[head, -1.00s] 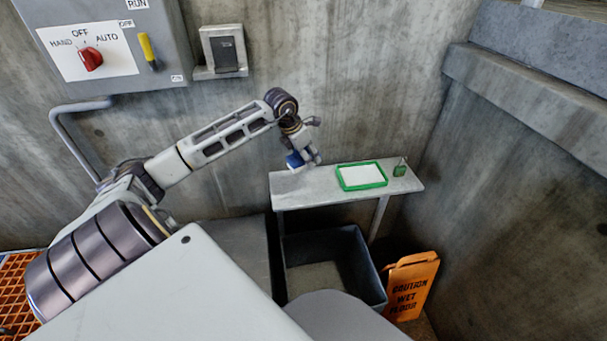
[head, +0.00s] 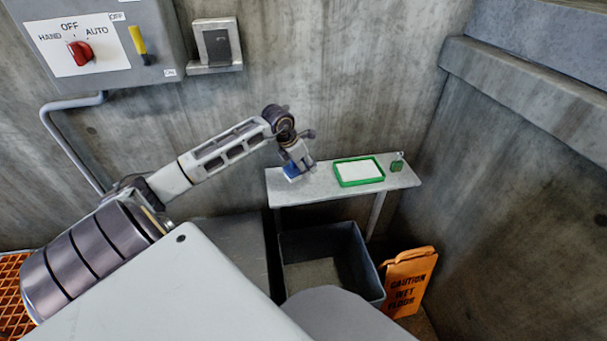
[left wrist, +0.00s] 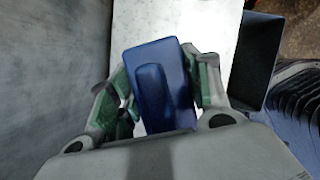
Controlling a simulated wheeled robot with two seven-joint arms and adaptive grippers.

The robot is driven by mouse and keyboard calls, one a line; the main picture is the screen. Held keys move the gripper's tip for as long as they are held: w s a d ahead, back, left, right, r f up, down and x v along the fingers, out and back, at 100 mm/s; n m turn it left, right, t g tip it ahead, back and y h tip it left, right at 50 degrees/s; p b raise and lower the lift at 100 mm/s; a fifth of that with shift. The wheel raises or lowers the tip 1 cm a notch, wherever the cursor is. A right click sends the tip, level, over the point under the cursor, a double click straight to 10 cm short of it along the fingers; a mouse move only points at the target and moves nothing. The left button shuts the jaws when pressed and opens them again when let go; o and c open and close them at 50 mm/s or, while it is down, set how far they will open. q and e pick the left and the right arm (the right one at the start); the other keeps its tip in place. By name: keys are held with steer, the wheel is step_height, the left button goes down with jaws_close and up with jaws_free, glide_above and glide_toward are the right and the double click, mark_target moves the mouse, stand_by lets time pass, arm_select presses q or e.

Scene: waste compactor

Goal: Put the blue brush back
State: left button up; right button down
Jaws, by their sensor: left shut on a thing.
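The blue brush (left wrist: 158,88) is held between the fingers of my left gripper (left wrist: 160,95) in the left wrist view. In the head view the left gripper (head: 295,168) is over the left end of the grey shelf (head: 325,190). The blue brush (head: 291,172) shows there as a small blue patch under the gripper, close to the shelf top. I cannot tell whether it touches the shelf. My right gripper is not in view.
A green-rimmed white tray (head: 359,184) and a small green object (head: 397,164) are on the shelf to the right. A dark open bin (head: 370,287) stands below. An orange wet-floor sign (head: 408,282) leans at the right. A control box (head: 95,40) is on the wall.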

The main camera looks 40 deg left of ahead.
arm_select(q)
step_height(320, 180, down, 2)
steer(key=shift+f, duration=0.15)
steer(key=shift+f+b, duration=0.35)
steer(key=shift+f, duration=0.3)
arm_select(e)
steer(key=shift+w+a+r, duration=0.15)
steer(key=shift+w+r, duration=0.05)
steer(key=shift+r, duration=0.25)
arm_select(q)
steer(key=shift+f, duration=0.15)
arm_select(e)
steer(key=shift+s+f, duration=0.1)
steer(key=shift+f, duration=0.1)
arm_select(q)
steer(key=o, duration=1)
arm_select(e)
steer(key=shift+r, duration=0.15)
arm_select(q)
steer(key=shift+o, duration=0.2)
